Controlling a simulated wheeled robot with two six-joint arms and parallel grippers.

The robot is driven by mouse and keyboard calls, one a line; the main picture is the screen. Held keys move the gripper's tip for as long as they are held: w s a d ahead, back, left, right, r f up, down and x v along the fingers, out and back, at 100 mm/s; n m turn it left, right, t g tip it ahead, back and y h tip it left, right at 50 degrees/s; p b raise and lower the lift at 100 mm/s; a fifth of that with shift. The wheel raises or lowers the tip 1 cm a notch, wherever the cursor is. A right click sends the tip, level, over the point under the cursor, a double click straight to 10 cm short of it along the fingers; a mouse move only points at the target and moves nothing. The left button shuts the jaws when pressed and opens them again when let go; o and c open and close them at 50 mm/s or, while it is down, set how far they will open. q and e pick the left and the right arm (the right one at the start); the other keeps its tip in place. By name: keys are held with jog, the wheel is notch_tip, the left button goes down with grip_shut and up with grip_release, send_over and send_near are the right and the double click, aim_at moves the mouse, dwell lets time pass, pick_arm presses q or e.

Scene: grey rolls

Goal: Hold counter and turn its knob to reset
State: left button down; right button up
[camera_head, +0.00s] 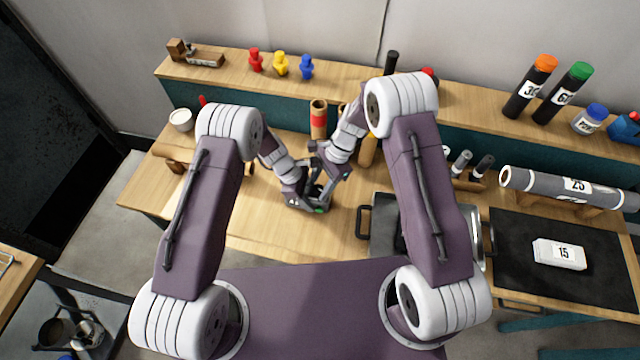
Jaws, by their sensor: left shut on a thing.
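Both my arms meet over the wooden bench at the middle of the head view. My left gripper (312,200) is low over the bench, shut on a small dark thing that I take to be the counter. The grippers and wrists hide most of it, and its knob cannot be made out. A small green patch shows at the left gripper's lower end. My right gripper (325,170) comes down from the upper right, right beside the left one. Its fingers overlap the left gripper, so whether they are open or shut is unclear.
The wooden bench (265,225) is clear in front of the grippers. A raised shelf (350,91) runs behind.

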jog(key=v, duration=1.2)
jog(key=shift+w, duration=0.25)
pick_arm(q)
jog(key=shift+w, duration=0.1)
pick_arm(e)
jog(key=a+f+m, duration=0.1)
jog(key=f, duration=0.2)
jog(key=s+a+f+m+t, duration=0.1)
jog(key=a+f+m, duration=0.1)
jog(key=f, duration=0.2)
jog(key=s+a+f+m, duration=0.1)
jog(key=f, duration=0.3)
jog(key=shift+s+a+f+m+t, duration=0.1)
jog(key=shift+s+a+m+t, duration=0.05)
jog(key=shift+s+m+t, duration=0.2)
jog(key=shift+w, duration=0.1)
